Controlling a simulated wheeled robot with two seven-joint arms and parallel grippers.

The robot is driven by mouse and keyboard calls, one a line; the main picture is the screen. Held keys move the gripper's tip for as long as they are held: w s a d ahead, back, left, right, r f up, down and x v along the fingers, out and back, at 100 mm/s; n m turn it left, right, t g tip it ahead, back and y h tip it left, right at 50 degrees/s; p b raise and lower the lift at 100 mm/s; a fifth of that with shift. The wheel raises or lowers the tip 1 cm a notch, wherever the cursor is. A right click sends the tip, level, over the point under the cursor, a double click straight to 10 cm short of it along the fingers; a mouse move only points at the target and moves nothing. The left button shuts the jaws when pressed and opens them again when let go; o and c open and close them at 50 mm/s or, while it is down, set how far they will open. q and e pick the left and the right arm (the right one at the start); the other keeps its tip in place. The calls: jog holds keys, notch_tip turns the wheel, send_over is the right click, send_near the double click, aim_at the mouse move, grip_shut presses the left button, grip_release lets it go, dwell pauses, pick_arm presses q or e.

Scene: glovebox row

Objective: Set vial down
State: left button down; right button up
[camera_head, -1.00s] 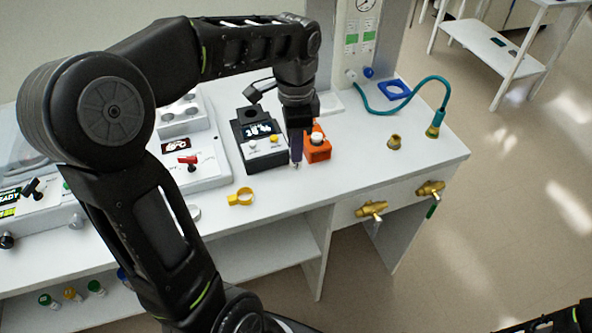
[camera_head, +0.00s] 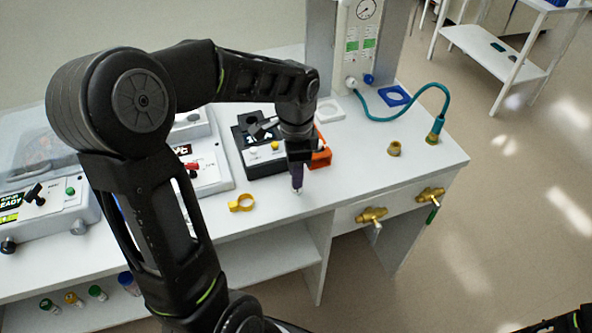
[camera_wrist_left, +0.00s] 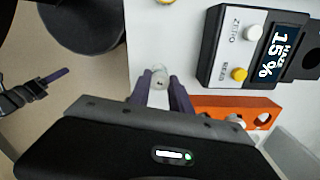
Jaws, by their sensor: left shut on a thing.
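My left gripper (camera_head: 297,178) points down over the front part of the white bench, in front of the orange block. It is shut on a small vial (camera_wrist_left: 160,78), whose pale round top shows between the purple fingers in the left wrist view. In the head view only a small pale tip of the vial (camera_head: 298,191) shows below the fingers. I cannot tell whether it touches the bench top (camera_head: 345,190). My right gripper (camera_wrist_left: 50,78) shows at the left of the wrist view, away from the bench; its jaw opening is unclear.
Behind the left gripper stand a black meter (camera_head: 259,155) with a display and the orange block (camera_head: 321,158). A yellow ring clip (camera_head: 241,203) lies to the left. Brass fittings (camera_head: 394,149) and a teal hose (camera_head: 410,106) are at the right. The bench between is clear.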

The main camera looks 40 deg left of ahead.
pick_arm(q)
jog(key=shift+f, duration=0.1)
jog(key=c, duration=1.2)
grip_release()
notch_tip(320, 180, up, 12)
jog(key=shift+r+b, duration=0.15)
jog(key=shift+b, duration=0.2)
